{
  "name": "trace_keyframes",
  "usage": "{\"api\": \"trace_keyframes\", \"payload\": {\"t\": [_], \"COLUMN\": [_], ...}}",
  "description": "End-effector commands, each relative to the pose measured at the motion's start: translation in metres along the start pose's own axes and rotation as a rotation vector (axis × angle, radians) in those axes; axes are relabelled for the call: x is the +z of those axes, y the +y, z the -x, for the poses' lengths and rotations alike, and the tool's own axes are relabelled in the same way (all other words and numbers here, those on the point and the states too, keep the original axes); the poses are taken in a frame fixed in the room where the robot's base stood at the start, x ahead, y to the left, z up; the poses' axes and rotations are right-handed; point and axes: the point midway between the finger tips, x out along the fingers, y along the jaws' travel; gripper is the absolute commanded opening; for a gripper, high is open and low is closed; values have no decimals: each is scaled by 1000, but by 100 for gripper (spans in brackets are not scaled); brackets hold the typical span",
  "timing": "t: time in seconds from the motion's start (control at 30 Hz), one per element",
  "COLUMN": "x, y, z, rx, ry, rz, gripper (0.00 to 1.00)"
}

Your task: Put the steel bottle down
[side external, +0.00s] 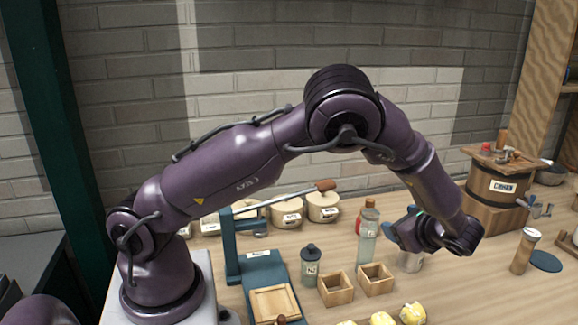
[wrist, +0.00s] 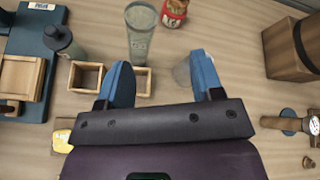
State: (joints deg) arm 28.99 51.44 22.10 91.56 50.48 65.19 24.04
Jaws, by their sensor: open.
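A grey, steel-looking vessel (side external: 411,262) stands on the wooden table below my gripper in the side view; I take it for the steel bottle. Its upper part is hidden by my gripper. In the wrist view a pale grey part of it (wrist: 182,72) shows beside the inner side of the right finger. My gripper (wrist: 160,62) is open, with its two blue fingers spread apart. In the side view the gripper (side external: 403,230) is just above the vessel. I cannot tell whether a finger touches it.
A clear bottle (side external: 368,222) and a red jar (wrist: 174,12) stand close behind. Two small wooden boxes (side external: 336,289) (side external: 375,279) and a dark-capped bottle (side external: 310,266) are left. A wooden churn (side external: 494,205) stands right. Yellow lumps (side external: 412,313) lie in front.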

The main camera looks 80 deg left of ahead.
Motion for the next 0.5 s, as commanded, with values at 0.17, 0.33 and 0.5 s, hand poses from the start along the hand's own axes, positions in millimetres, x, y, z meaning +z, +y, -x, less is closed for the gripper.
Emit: {"api": "trace_keyframes", "payload": {"t": [0.17, 0.33, 0.5], "x": [65, 117, 162], "y": [22, 51, 87], "z": [21, 47, 77], "rx": [216, 384, 518], "ry": [238, 444, 636], "rz": [296, 561, 812], "gripper": [60, 60, 60]}}
